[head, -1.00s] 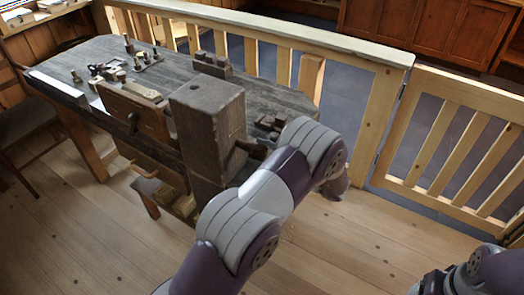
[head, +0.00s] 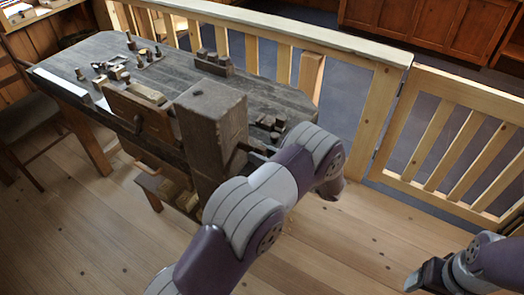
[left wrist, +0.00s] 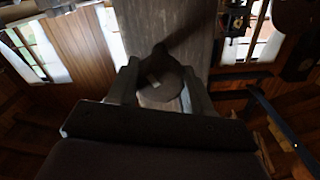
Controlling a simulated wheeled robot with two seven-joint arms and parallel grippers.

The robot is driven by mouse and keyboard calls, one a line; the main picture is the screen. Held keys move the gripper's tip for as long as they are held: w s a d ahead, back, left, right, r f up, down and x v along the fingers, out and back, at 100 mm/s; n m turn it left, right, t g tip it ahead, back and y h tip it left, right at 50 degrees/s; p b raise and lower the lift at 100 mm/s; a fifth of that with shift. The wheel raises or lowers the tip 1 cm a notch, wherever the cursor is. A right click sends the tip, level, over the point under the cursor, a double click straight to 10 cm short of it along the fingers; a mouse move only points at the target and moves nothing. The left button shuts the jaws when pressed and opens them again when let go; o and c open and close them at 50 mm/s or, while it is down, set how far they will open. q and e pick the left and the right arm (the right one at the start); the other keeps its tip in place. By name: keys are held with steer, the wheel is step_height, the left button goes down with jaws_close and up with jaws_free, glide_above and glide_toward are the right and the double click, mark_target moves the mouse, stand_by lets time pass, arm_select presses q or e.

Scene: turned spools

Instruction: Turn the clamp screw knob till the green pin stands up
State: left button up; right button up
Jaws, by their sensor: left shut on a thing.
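The clamp screw knob (left wrist: 158,82) is a dark, rounded piece in the left wrist view, in front of a tall wooden post. The fingers of my left gripper (left wrist: 162,88) stand on either side of it and are closed on it. In the head view the post (head: 210,130) stands at the near side of the bench, and my left arm reaches to its right side. The knob is hidden or too unclear to make out there. I cannot make out a green pin in either view. My right gripper (head: 430,274) is at the bottom right, away from the bench; its jaws are unclear.
The workbench (head: 80,52) carries several small turned wooden pieces and a block rack (head: 213,64). A wooden railing (head: 385,95) runs behind it and a gate (head: 450,130) stands at the right. The plank floor (head: 330,250) in front is clear.

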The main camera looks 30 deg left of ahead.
arm_select(q)
steer(key=m+p, duration=0.1)
steer(key=m, duration=0.2)
steer(key=shift+w+r+m, duration=0.1)
steer(key=shift+r+m, duration=0.05)
steer(key=shift+m, duration=0.15)
steer(key=m+p, duration=0.1)
steer(key=m, duration=0.2)
steer(key=shift+m, duration=0.3)
steer(key=m, duration=0.3)
steer(key=shift+p, duration=0.4)
steer(key=shift+m, duration=1.5)
steer(key=shift+f+m, duration=0.2)
steer(key=shift+m, duration=0.1)
